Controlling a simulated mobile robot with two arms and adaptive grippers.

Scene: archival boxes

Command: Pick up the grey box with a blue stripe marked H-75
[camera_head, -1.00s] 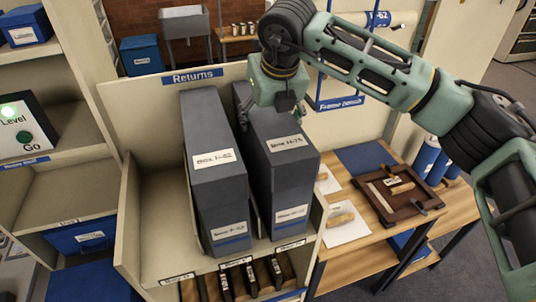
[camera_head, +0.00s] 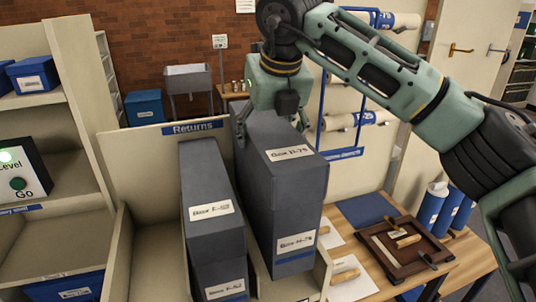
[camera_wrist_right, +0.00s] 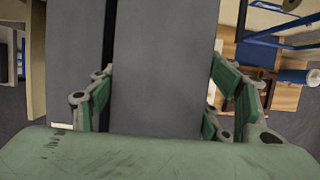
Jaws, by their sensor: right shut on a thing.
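The grey box H-75 (camera_head: 285,190) has white labels and a blue stripe low on its front. It stands raised above its neighbour in the Returns bin. My right gripper (camera_head: 272,126) is shut on the far end of its top. In the right wrist view the green-padded fingers of this gripper (camera_wrist_right: 163,100) lie on both sides of the box (camera_wrist_right: 158,70). A similar grey box (camera_head: 208,215), its label hard to read, stands in the bin just left of it. The lower edge of H-75 is near the bin's front. My left gripper is not in view.
The Returns bin (camera_head: 150,150) has a back panel and side walls close around the boxes. A wooden table (camera_head: 365,285) with a brown frame tray (camera_head: 405,262) stands to the right. Shelves (camera_head: 45,130) with blue boxes stand on the left. My right arm crosses the upper right.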

